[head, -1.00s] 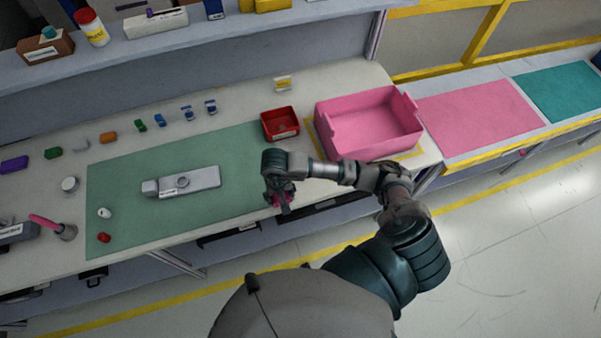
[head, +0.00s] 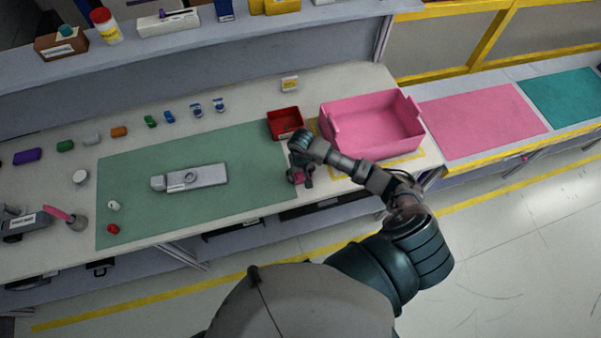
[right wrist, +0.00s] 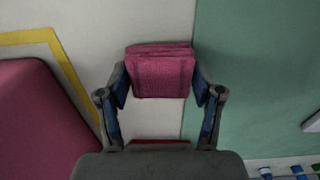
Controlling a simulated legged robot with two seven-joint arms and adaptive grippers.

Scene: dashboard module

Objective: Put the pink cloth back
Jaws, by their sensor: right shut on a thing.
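The pink cloth (right wrist: 160,72) is a folded, dark pink bundle between the two fingers of my right gripper (right wrist: 160,95) in the right wrist view. The gripper is shut on it. In the head view my right gripper (head: 301,178) is over the right edge of the green mat, with a bit of the pink cloth (head: 297,177) showing. Whether the cloth touches the table is hard to tell. A large pink bin (head: 372,125) stands to the right of the gripper, inside a yellow outline. My left gripper is not in view.
A small red bin (head: 285,124) stands just behind the gripper. A grey device (head: 195,177) lies on the green mat (head: 130,220). Flat pink (head: 482,120) and teal (head: 565,97) mats lie on the right bench. Several small coloured items line the table's back.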

